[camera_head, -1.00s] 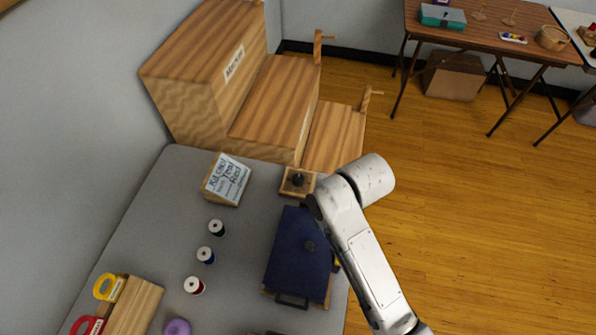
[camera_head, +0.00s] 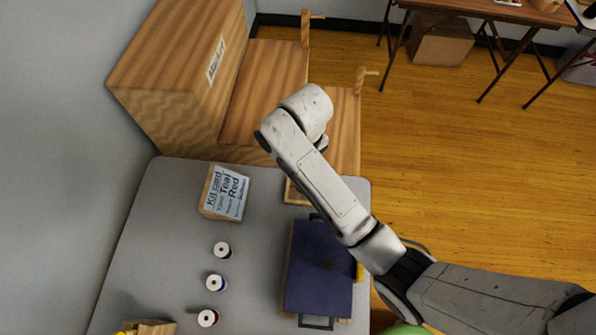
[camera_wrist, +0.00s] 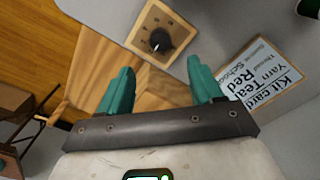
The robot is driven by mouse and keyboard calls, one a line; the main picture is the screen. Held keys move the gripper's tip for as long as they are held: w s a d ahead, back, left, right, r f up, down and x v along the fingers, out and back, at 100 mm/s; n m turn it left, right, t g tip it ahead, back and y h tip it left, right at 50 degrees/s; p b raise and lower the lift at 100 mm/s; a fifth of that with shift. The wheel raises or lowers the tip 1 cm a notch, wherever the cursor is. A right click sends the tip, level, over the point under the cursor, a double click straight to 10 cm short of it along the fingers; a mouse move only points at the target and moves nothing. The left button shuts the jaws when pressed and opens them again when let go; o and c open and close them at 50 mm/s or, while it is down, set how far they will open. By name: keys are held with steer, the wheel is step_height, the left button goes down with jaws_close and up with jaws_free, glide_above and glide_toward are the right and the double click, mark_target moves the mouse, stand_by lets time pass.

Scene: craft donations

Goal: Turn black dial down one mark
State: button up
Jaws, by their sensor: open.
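The black dial (camera_wrist: 159,39) sits on a square wooden base in the wrist view, just beyond my fingertips. A small light pointer mark shows on it, but its setting among the marks is too small to read. My gripper (camera_wrist: 160,72) is open, with two teal fingers spread apart and nothing between them. In the head view the arm covers the dial. Only an edge of its wooden base (camera_head: 292,194) shows at the table's far end, and my fingers are hidden there.
The grey table (camera_head: 165,230) holds a kit card (camera_head: 227,193) on a wooden stand, several thread spools (camera_head: 222,250) and a dark blue box (camera_head: 312,270) beside the arm. A stepped wooden unit (camera_head: 180,80) stands beyond the table's far edge.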

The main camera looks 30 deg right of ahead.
step_height(320, 180, down, 10)
steer(key=shift+f, duration=0.1)
stand_by(0.4)
steer(key=shift+c, duration=0.5)
steer(key=c, duration=1)
steer(key=shift+o, duration=0.2)
steer(key=shift+p, duration=0.4)
steer(key=n+p, duration=0.2)
steer(key=n, duration=0.1)
steer(key=shift+n, duration=0.4)
steer(key=n, duration=0.4)
steer(key=shift+n, duration=0.4)
